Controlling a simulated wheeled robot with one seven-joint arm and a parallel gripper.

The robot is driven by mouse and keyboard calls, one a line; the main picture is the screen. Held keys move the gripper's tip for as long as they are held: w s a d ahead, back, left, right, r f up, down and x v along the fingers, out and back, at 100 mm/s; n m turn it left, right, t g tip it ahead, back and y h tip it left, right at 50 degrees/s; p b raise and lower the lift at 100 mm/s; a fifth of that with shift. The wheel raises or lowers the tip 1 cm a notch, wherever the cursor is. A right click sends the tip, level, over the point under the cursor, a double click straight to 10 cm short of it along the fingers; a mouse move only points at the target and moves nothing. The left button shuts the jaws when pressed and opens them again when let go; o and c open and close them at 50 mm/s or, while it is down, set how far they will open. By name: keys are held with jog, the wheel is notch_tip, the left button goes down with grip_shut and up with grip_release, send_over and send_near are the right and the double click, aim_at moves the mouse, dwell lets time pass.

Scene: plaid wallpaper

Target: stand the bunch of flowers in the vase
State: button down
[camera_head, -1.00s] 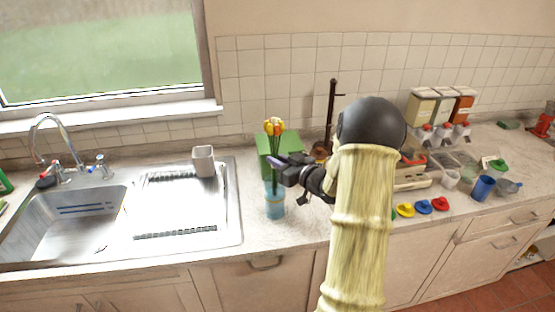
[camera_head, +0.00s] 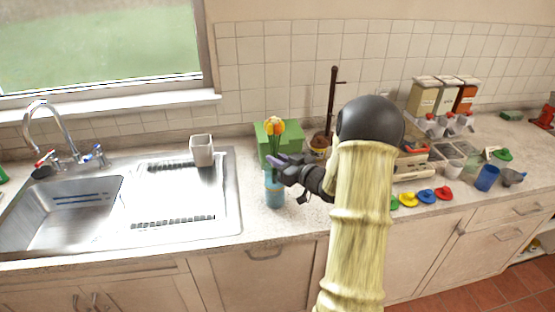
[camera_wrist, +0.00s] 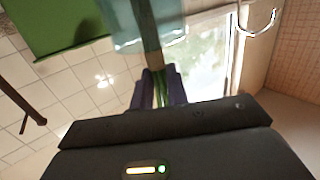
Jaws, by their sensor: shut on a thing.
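The bunch of flowers (camera_head: 274,127) has orange and yellow heads on green stems and is upright. My gripper (camera_head: 277,162) is shut on its stems; the wrist view shows the green stems (camera_wrist: 160,98) between the purple fingers (camera_wrist: 160,84). The light blue see-through vase (camera_head: 273,192) stands on the counter directly below my fingers. In the wrist view the vase (camera_wrist: 118,32) is at the top, and the lower stems (camera_wrist: 145,22) overlap it and seem to be inside it. The gripper partly hides the vase's rim.
A green box (camera_head: 267,139) stands just behind the flowers. A brown pot with a tall stick (camera_head: 331,105) is behind my arm. The metal sink (camera_head: 175,200) with a grey cup (camera_head: 201,150) lies left. Coloured lids (camera_head: 425,196) and a blue cup (camera_head: 486,178) are right.

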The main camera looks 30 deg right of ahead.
jog(key=c, duration=1.3)
grip_release()
jog(key=shift+s, duration=0.1)
jog(key=b+v, duration=0.3)
jog(key=v, duration=1.4)
jog(key=shift+r, duration=0.15)
